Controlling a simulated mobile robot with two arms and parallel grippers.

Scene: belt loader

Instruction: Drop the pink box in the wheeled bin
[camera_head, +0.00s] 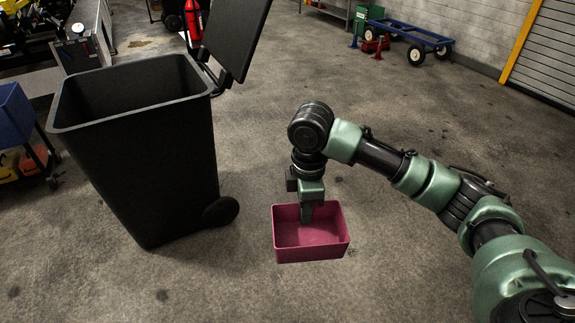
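The pink box (311,254) is an open, empty-looking rectangular tub in the middle of the view, right of the bin. My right gripper (306,212) points down at the box's far wall. One finger shows inside the box against that wall; the other is hidden behind it, and the gripper looks shut on the wall. I cannot tell whether the box touches the floor. The wheeled bin (160,170) is black and upright at the left, its lid (235,35) swung open toward the back right. Its inside looks dark. My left gripper is not in view.
A blue cart (410,33) stands at the back right near a shutter. A red extinguisher (193,18) is behind the bin. A blue container (15,115) on a low rack is at the left edge. The concrete floor between box and bin is clear.

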